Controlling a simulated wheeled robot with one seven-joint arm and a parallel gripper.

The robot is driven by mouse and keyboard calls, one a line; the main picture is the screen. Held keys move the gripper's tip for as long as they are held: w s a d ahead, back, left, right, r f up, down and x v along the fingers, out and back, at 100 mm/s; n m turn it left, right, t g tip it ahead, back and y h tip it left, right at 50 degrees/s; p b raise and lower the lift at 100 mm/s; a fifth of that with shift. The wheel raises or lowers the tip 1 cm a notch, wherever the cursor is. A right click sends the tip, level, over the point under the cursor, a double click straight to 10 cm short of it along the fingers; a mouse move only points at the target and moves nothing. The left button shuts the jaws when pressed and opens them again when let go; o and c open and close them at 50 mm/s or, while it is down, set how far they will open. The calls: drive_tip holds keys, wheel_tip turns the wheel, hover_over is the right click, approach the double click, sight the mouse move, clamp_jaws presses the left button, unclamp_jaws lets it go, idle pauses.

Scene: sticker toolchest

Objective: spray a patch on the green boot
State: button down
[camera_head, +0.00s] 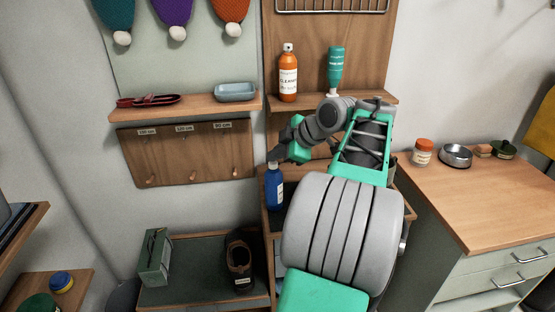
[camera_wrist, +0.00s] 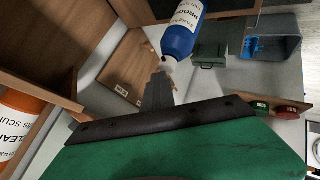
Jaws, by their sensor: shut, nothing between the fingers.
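A blue spray bottle (camera_head: 274,190) with a pale top stands upright on a lower surface of the wooden unit. It also shows in the wrist view (camera_wrist: 184,38), with a label starting "PROO". My gripper (camera_head: 276,156) is just above the bottle's top in the head view. In the wrist view its narrow grey fingers (camera_wrist: 160,88) are shut and empty, close to the pale top; I cannot tell if they touch it. One dark boot (camera_head: 240,262) with a brown lining and a white tag stands on the low bench; no clearly green boot shows.
An orange cleaner bottle (camera_head: 288,75) and an upturned green bottle (camera_head: 335,70) stand on the shelf above. A green box (camera_head: 155,258) is left of the boot. A pegboard (camera_head: 185,155) hangs left of my gripper. A counter (camera_head: 480,195) with small jars is at right.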

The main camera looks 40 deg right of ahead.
sight(276, 164)
wheel_tip(276, 164, up, 6)
drive_tip(key=p, duration=0.4)
drive_tip(key=shift+p, duration=0.35)
